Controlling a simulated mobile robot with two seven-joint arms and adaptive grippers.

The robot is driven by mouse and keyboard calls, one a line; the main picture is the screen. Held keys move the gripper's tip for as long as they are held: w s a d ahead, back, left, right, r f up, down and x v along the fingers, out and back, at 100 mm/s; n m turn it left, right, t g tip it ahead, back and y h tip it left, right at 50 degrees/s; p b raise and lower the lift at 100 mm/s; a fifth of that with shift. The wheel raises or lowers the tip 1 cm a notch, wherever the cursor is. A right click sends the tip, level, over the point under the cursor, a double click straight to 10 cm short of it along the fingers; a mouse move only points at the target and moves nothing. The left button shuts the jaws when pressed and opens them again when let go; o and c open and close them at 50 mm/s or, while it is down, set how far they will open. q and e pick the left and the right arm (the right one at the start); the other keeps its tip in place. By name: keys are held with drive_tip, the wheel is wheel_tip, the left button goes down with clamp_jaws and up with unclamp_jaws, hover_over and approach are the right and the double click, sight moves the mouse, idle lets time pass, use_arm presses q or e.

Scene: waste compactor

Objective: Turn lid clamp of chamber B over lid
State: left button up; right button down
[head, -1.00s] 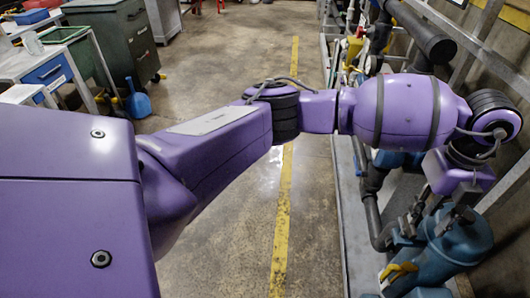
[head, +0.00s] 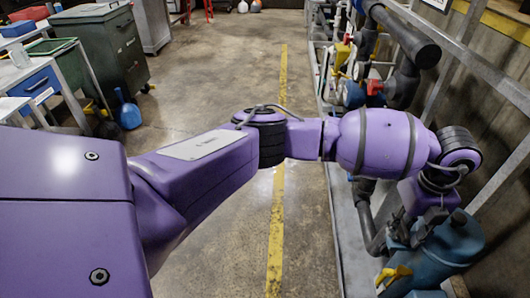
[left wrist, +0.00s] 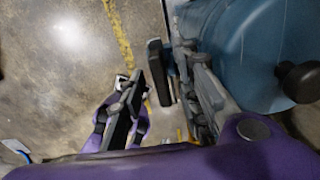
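A blue rounded vessel (head: 455,243) stands at the lower right of the head view. Its blue wall (left wrist: 255,50) fills the upper right of the left wrist view, with a black knob (left wrist: 300,82) on it. A yellow handle (head: 394,274) shows low beside the vessel in the head view. My right gripper is out of view.
Pipes and valves (head: 375,70) and a metal rail (head: 470,62) line the right side. Clear concrete floor with a yellow line (head: 277,215) lies left of the vessel. A green bin (head: 100,45) and a blue dustpan (head: 128,112) are at the upper left.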

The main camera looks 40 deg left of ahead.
use_arm(q)
clamp_jaws()
drive_tip(key=shift+m, duration=0.3)
drive_tip(key=shift+r+m, duration=0.1)
drive_tip(key=shift+m, duration=0.4)
drive_tip(key=shift+w+m+p, duration=0.1)
drive_tip(key=shift+m+p, duration=0.45)
drive_tip(key=shift+m, duration=0.65)
drive_tip(key=m, duration=0.5)
drive_tip(key=shift+r+m+p, duration=0.1)
drive_tip(key=shift+m+p, duration=0.2)
drive_tip(key=shift+p, duration=0.05)
drive_tip(key=m, duration=0.6)
drive_tip(key=shift+w, duration=0.1)
drive_tip(key=shift+m, duration=1.3)
drive_tip(key=shift+r, duration=0.1)
